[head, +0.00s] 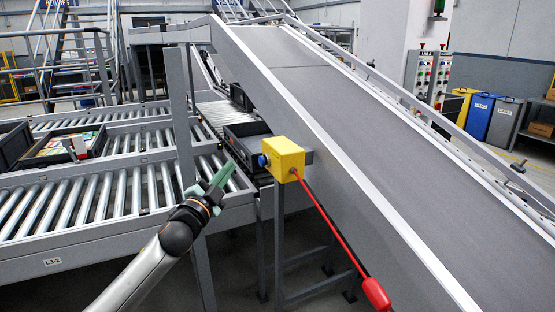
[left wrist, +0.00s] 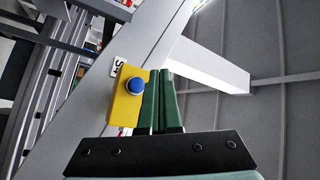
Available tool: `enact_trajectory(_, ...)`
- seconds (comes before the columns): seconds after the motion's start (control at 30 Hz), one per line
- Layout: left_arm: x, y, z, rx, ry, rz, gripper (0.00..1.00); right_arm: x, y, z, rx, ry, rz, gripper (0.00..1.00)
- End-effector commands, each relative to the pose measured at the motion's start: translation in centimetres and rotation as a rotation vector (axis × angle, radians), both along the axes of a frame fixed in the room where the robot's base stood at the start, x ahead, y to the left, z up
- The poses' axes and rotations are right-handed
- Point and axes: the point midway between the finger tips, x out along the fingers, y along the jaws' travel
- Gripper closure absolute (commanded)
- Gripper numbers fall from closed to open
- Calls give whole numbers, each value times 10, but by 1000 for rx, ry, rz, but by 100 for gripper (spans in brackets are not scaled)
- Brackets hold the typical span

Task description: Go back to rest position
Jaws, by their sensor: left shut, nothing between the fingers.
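My left gripper (head: 219,182) comes in from the lower left in the head view, with green fingers pointing up and right. It is shut and empty. Its fingers also show in the left wrist view (left wrist: 164,85), side by side. A yellow box (head: 284,158) with a blue button (head: 262,161) is fixed beside the inclined conveyor, to the right of the gripper and apart from it in the head view. In the left wrist view the yellow box (left wrist: 120,110) and blue button (left wrist: 135,86) show just left of the fingers. My right gripper is in neither view.
Roller conveyors (head: 85,195) run along the left, with a bin of colourful items (head: 62,147) on them. A grey inclined belt (head: 370,130) fills the right. A red handle (head: 376,293) ends a red rod below the yellow box. A grey post (head: 181,120) stands behind my left gripper.

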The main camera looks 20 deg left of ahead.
Motion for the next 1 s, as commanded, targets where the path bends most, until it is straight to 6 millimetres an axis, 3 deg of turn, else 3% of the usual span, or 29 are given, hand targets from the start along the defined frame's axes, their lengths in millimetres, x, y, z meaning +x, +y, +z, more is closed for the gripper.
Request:
enact_trajectory(0.17, 0, -1, -2, -3, 3, -1, 100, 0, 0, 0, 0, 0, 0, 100)
enact_trajectory(0.27, -2, -8, -21, -29, 36, -14, 100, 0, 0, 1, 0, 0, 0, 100)
enact_trajectory(0.37, -10, -25, -66, -94, 112, -40, 100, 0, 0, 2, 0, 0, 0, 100)
enact_trajectory(0.47, -29, -50, -131, -197, 228, -69, 100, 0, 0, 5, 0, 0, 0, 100)
enact_trajectory(0.6, -75, -90, -221, -364, 403, -96, 100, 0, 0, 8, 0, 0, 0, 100)
enact_trajectory(0.67, -100, -107, -255, -440, 477, -100, 100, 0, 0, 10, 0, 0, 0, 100)
enact_trajectory(0.8, -170, -149, -326, -626, 654, -88, 100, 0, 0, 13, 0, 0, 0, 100)
enact_trajectory(0.9, -223, -177, -363, -757, 767, -63, 100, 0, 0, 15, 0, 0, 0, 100)
enact_trajectory(1.0, -270, -200, -387, -867, 858, -32, 100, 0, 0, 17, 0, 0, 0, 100)
